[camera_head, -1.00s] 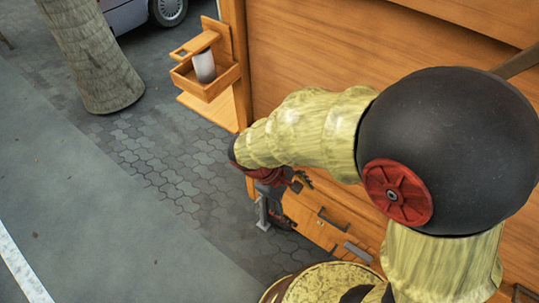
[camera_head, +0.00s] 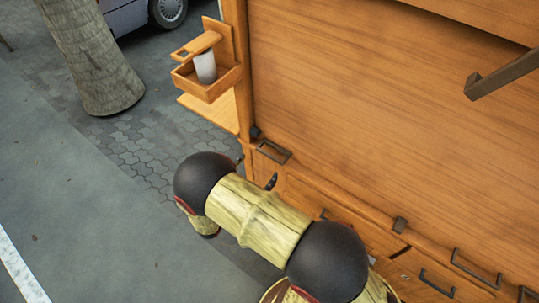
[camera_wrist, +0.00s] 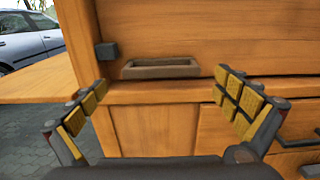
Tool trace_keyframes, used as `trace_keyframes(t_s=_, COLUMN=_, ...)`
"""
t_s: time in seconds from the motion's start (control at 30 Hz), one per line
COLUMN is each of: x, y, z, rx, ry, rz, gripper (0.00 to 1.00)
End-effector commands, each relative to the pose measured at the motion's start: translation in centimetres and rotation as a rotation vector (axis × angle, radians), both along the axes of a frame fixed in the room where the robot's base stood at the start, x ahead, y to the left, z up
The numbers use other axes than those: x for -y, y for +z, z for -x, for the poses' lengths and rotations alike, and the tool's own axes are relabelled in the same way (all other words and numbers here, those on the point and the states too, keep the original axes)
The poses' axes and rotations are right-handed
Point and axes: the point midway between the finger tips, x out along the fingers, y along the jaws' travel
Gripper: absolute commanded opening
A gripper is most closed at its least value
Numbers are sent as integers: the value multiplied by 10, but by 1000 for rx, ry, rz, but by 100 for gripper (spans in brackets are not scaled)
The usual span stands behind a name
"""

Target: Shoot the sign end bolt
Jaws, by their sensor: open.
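My gripper (camera_wrist: 162,88) is open and empty in the wrist view, its yellow-padded fingers spread wide in front of the wooden front. A small dark block (camera_wrist: 107,51) is fixed at the panel's lower left corner, just above the left finger. In the head view the same block (camera_head: 255,131) and handle (camera_head: 273,151) show at the panel's lower left. I cannot tell which piece is the bolt. My arm mostly hides the gripper in the head view.
A wooden holder (camera_head: 236,82) with a white cup (camera_head: 205,67) projects at the panel's left. A larger dark handle (camera_head: 500,75) sticks out at upper right. Drawers with handles (camera_head: 437,283) lie below. A tree trunk (camera_head: 92,55) and a car (camera_head: 125,14) stand behind; the left pavement is clear.

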Motion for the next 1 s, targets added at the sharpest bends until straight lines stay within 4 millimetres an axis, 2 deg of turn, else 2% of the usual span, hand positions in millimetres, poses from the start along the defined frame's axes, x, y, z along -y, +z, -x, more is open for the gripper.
trace_keyframes(t_s=0.2, x=24, y=-1, z=-27, rx=-1, ry=-6, rz=-2, gripper=100)
trace_keyframes(t_s=0.4, x=37, y=-1, z=-45, rx=-2, ry=-6, rz=-3, gripper=100)
trace_keyframes(t_s=0.77, x=41, y=0, z=-50, rx=-2, ry=-4, rz=-3, gripper=100)
trace_keyframes(t_s=1.0, x=41, y=0, z=-50, rx=-3, ry=-4, rz=-3, gripper=88)
